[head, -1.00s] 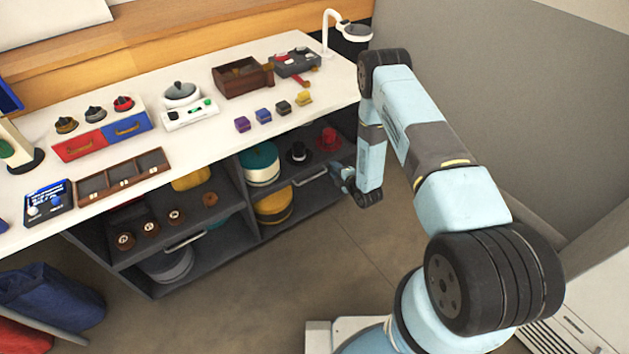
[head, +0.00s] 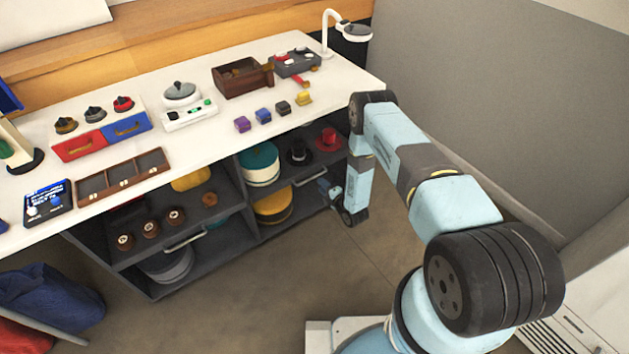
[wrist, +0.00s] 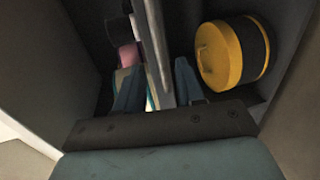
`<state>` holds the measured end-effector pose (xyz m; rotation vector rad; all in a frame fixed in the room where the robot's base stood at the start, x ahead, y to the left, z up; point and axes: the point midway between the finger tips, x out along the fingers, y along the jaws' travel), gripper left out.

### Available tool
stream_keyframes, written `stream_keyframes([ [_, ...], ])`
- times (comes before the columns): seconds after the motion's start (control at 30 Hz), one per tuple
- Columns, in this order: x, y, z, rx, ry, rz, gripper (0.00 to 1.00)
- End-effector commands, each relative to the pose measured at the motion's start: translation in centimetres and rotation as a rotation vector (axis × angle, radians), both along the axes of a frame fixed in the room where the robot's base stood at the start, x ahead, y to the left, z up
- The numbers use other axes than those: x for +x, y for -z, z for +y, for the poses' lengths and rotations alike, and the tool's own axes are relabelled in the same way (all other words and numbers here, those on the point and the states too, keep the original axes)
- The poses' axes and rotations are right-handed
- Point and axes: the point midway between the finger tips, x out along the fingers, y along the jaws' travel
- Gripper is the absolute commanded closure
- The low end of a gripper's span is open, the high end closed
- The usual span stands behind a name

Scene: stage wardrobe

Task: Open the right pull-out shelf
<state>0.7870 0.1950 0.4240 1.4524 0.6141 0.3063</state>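The right pull-out shelf (head: 284,182) is a dark shelf in the right bay under the white table. It carries a teal and cream round box (head: 261,165), a black hat (head: 299,152) and a red hat (head: 328,141). Its light bar handle (head: 310,177) is on the front edge. My gripper (head: 326,188) is at the right end of this handle. In the wrist view my gripper (wrist: 158,88) has one blue finger on each side of the pale handle (wrist: 155,45). The fingers look apart and open around it; contact cannot be made out.
A yellow round box (head: 273,206) lies below the shelf, also in the wrist view (wrist: 218,55). The left shelf (head: 165,236) has its own handle (head: 185,239). The floor (head: 290,270) before the cabinet is clear. A grey wall (head: 490,90) stands at right.

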Motion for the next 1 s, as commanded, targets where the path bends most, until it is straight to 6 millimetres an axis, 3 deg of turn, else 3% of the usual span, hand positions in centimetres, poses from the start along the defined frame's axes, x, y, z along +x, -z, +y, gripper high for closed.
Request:
stream_keyframes([
  [0.2, 3.0, 0.6, 2.1, 0.002, 0.0, -0.002, 0.62],
  [0.4, 4.6, 1.1, 3.2, 0.001, 0.0, 0.0, 0.62],
  [0.8, 5.2, 1.3, 3.6, 0.001, 0.0, 0.001, 0.62],
  [1.0, 5.2, 1.2, 3.5, 0.001, 0.0, 0.001, 0.79],
])
